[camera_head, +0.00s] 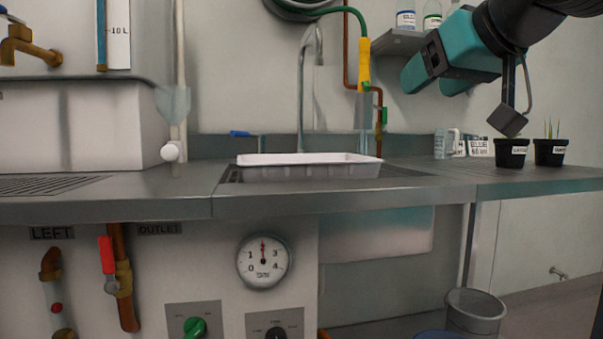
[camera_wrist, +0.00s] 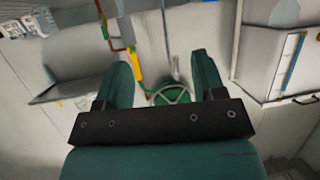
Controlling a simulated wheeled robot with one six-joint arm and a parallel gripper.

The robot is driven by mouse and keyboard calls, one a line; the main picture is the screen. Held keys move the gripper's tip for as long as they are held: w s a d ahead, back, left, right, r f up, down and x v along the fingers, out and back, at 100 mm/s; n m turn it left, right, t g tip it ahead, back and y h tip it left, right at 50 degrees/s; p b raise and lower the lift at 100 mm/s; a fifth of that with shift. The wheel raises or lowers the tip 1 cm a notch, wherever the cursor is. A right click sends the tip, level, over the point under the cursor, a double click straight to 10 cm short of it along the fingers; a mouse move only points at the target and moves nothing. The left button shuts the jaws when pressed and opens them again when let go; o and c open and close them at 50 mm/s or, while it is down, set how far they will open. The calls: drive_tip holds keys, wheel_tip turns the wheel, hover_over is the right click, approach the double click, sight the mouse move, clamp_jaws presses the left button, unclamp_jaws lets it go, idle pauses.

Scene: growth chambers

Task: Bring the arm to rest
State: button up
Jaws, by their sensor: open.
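My arm enters the head view from the top right. Beyond the fingers the wall and a green coiled hose (camera_wrist: 170,95) are visible. My gripper touches nothing that I can see.
A white tray (camera_head: 308,159) lies over the sink on the steel counter (camera_head: 130,205). Two black plant pots (camera_head: 511,153) (camera_head: 550,152) stand at the right, below my arm. A tap, a yellow hose nozzle (camera_head: 364,75) and a bottle shelf (camera_head: 400,42) are behind. A bin (camera_head: 474,311) stands on the floor.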

drive_tip(key=s+a+f+n+g, duration=0.15)
drive_tip(key=s+f+g, duration=0.25)
drive_tip(key=f, duration=0.6)
drive_tip(key=s+a+f+n+g, duration=0.1)
drive_tip(key=s+a+f+g, duration=0.2)
drive_tip(key=f, duration=0.8)
drive_tip(key=s+d+f+g+p, duration=0.15)
drive_tip(key=s+f+g, duration=0.45)
drive_tip(key=s+f, duration=0.65)
wheel_tip(320, 180, up, 39)
drive_tip(key=s+p, duration=0.1)
drive_tip(key=p, duration=3.6)
drive_tip(key=shift+s+p, duration=0.4)
drive_tip(key=shift+n, duration=0.25)
